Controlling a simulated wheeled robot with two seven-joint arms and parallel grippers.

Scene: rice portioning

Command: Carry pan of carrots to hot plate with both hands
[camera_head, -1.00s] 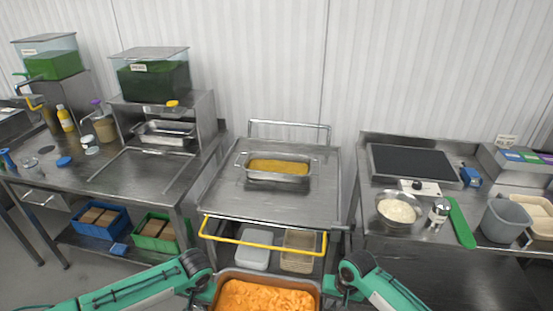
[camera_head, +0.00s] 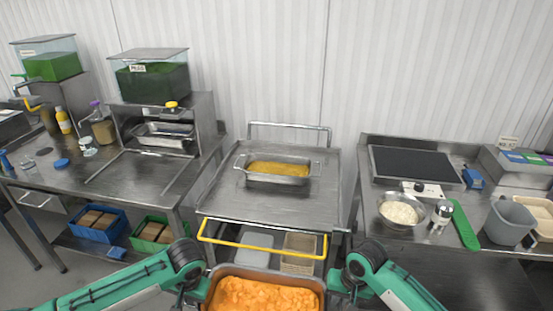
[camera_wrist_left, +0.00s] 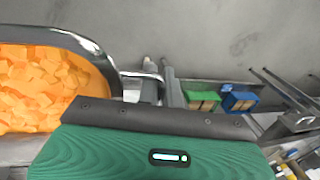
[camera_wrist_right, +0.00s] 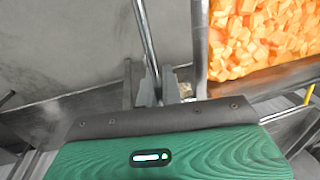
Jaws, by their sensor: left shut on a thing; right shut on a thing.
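The pan of carrots (camera_head: 322,283) is at the bottom middle of the head view, full of orange pieces. It also shows at the left of the left wrist view (camera_wrist_left: 88,47) and at the upper right of the right wrist view (camera_wrist_right: 201,60). My left gripper (camera_head: 203,290) is shut on the pan's left end and my right gripper (camera_head: 338,288) on its right end. The pan looks level, held in front of the cart. The hot plate (camera_head: 412,165), a flat black panel, lies on the right counter.
A steel cart (camera_head: 225,200) with a yellow handle (camera_head: 262,242) stands just beyond the pan. It holds a second pan of yellow food (camera_head: 278,180).

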